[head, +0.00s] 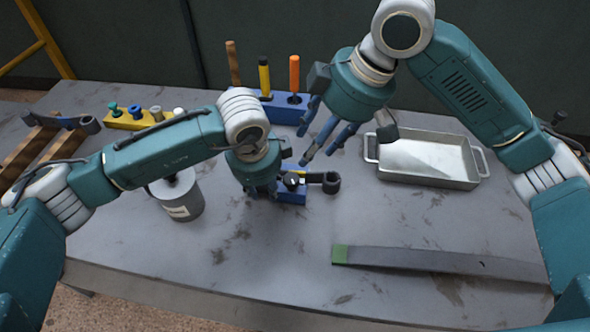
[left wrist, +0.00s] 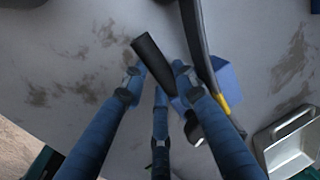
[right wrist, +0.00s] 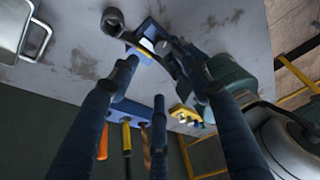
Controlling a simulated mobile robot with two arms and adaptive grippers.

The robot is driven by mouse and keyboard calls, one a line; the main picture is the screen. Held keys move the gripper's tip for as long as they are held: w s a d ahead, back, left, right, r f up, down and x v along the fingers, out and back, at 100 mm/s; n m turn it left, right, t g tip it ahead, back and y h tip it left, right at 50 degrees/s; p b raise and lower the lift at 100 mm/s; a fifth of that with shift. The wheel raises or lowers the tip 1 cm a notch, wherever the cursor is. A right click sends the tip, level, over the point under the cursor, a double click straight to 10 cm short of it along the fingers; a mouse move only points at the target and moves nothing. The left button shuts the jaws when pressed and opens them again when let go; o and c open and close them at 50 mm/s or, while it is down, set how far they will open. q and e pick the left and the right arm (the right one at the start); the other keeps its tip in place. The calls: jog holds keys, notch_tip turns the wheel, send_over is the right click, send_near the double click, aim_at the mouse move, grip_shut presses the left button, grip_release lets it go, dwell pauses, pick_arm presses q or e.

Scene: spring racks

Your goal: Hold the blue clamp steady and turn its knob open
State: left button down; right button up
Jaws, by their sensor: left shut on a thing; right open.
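The blue clamp (head: 291,195) sits at mid-table in the head view, with a yellow strip and a dark arm ending in a ring (head: 331,182). Its blue body also shows in the left wrist view (left wrist: 228,78) and the right wrist view (right wrist: 150,30). A dark knob (right wrist: 163,47) shows on it in the right wrist view. My left gripper (head: 262,188) is shut at the clamp's left side; a dark bar (left wrist: 152,58) lies between its fingers in the left wrist view. My right gripper (head: 322,148) is open above and behind the clamp, fingers apart; contact is not visible.
A metal tray (head: 478,180) stands right of the clamp. A blue holder (head: 283,113) with upright tools is behind. A grey can (head: 182,207) stands left, partly under my left arm. A long bar with a green end (head: 430,262) lies at front right. The front middle is clear.

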aim_at(291, 178)
jog(key=x, duration=0.8)
jog(key=s+x, duration=0.1)
jog(key=x, duration=0.3)
jog(key=shift+c, duration=0.2)
jog(key=shift+a, duration=0.1)
jog(key=c, duration=1.1)
